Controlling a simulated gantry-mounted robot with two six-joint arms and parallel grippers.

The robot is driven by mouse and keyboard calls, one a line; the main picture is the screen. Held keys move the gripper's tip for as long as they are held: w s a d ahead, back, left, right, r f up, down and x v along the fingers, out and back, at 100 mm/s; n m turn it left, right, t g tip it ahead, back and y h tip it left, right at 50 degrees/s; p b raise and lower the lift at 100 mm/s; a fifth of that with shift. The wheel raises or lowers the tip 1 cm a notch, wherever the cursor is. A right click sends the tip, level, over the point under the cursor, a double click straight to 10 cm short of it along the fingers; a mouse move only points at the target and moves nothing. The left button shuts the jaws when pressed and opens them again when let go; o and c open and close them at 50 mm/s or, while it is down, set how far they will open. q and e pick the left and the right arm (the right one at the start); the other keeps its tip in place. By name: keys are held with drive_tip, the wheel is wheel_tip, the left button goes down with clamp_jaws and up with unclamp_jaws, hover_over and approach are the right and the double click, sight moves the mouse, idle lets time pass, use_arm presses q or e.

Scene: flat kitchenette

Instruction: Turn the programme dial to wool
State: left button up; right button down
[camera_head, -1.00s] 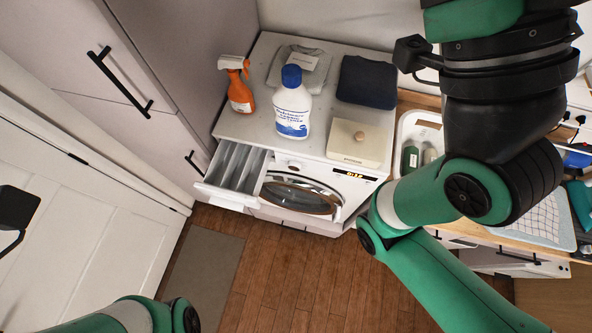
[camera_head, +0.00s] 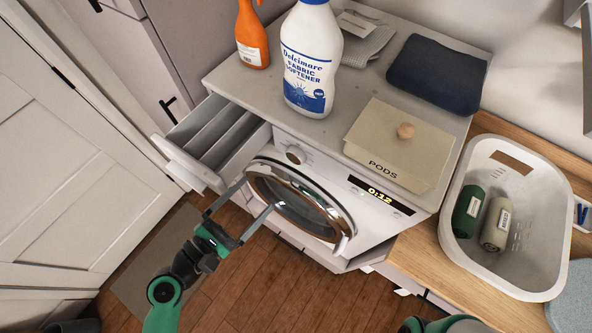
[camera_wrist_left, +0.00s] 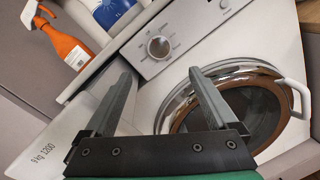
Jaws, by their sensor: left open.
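The programme dial (camera_head: 293,155) is a round knob on the white control panel of the washing machine (camera_head: 375,238). It also shows in the left wrist view (camera_wrist_left: 158,47), above the round door; its setting is too small to read. My left gripper (camera_head: 258,195) is open and empty in front of the machine, below and left of the dial. In the left wrist view its two fingers (camera_wrist_left: 158,70) are spread wide, with the dial beyond and between them, apart from both. My right gripper is out of view.
The detergent drawer (camera_head: 190,165) is pulled out left of the dial, close to my left gripper. The display (camera_head: 380,195) reads 0:12. A softener bottle (camera_head: 309,60), orange spray bottle (camera_head: 251,35), pods box (camera_head: 400,145) and dark folded cloth (camera_head: 436,75) stand on top. A white basket (camera_head: 460,255) is at right.

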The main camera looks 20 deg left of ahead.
sight(293, 158)
use_arm(q)
drive_tip(key=x, duration=1.1)
drive_tip(key=shift+w+d+r+p, duration=0.15)
drive_tip(key=shift+w+d+p, duration=0.05)
drive_tip(key=shift+w+p, duration=0.2)
drive_tip(key=c, duration=1.4)
drive_tip(key=shift+m, duration=0.4)
